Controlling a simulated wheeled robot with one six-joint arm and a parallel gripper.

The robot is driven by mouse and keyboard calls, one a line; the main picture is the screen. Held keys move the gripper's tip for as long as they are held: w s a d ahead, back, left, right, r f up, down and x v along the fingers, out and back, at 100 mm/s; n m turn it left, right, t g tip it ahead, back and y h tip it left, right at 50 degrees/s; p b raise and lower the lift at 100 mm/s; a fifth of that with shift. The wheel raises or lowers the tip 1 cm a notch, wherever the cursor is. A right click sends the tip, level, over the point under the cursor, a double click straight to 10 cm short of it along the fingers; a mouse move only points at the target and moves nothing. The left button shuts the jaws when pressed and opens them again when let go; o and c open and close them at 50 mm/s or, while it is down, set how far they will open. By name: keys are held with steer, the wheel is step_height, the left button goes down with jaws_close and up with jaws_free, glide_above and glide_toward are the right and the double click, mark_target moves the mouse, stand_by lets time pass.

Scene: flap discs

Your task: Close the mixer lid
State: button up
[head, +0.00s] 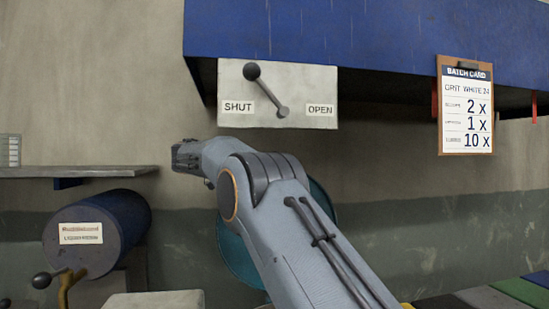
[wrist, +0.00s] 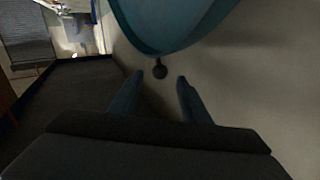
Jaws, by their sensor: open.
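A teal round body (head: 235,262), which looks like the mixer or its lid, stands behind my arm in the head view and is largely hidden by it. In the wrist view a teal curved rim (wrist: 170,46) fills the top, with a small dark knob (wrist: 160,70) just below it. I cannot tell whether the lid is raised or down. My gripper (head: 183,156) is up and left of the teal body in the head view. In the wrist view its two fingers (wrist: 160,79) are apart and empty, with the knob seen between their tips; contact is not visible.
A lever plate (head: 297,80) marked SHUT and OPEN hangs above my arm; its ball tilts toward SHUT. A blue hopper (head: 370,35) overhangs the top. A batch card (head: 466,108) hangs right. A blue drum (head: 105,235) and a shelf (head: 75,171) are left.

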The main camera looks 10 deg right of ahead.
steer(key=p+x, duration=0.4)
steer(key=x, duration=0.1)
steer(key=shift+w+d+r, duration=0.1)
steer(key=shift+d+r, duration=0.05)
steer(key=shift+p+x, duration=0.85)
steer(key=shift+x, duration=0.25)
jaws_close()
